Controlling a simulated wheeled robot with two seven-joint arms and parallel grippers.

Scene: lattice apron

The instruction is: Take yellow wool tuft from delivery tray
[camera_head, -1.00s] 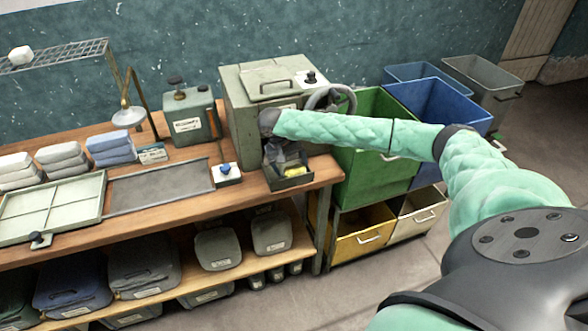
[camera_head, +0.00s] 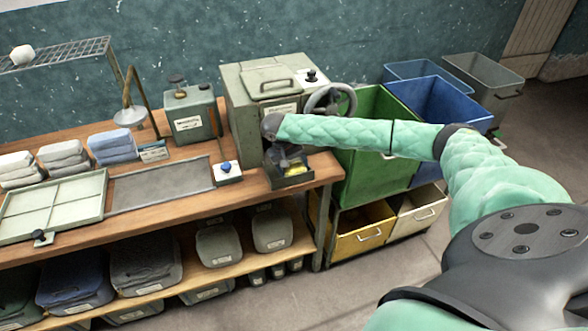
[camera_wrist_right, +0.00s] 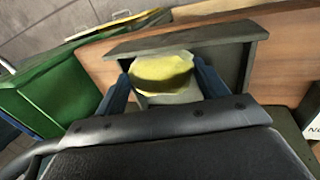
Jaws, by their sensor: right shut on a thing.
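The yellow wool tuft (camera_wrist_right: 162,73) lies between the two fingers of my right gripper (camera_wrist_right: 163,80) in the right wrist view, touching both. In the head view the tuft (camera_head: 296,170) shows as a small yellow patch in the delivery tray. The dark delivery tray (camera_head: 293,182) sits at the right end of the bench, below the grey machine; its rim (camera_wrist_right: 185,42) also shows in the right wrist view. My right gripper (camera_head: 288,165) reaches down into the tray and is shut on the tuft, mostly hidden by my arm. My left gripper is not in view.
The grey machine (camera_head: 262,85) with a handwheel (camera_head: 330,100) stands right behind the tray. A green bin (camera_head: 375,165) is close on the right, blue bins beyond it. A blue-button box (camera_head: 228,172) and a flat grey plate (camera_head: 158,187) lie left on the bench.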

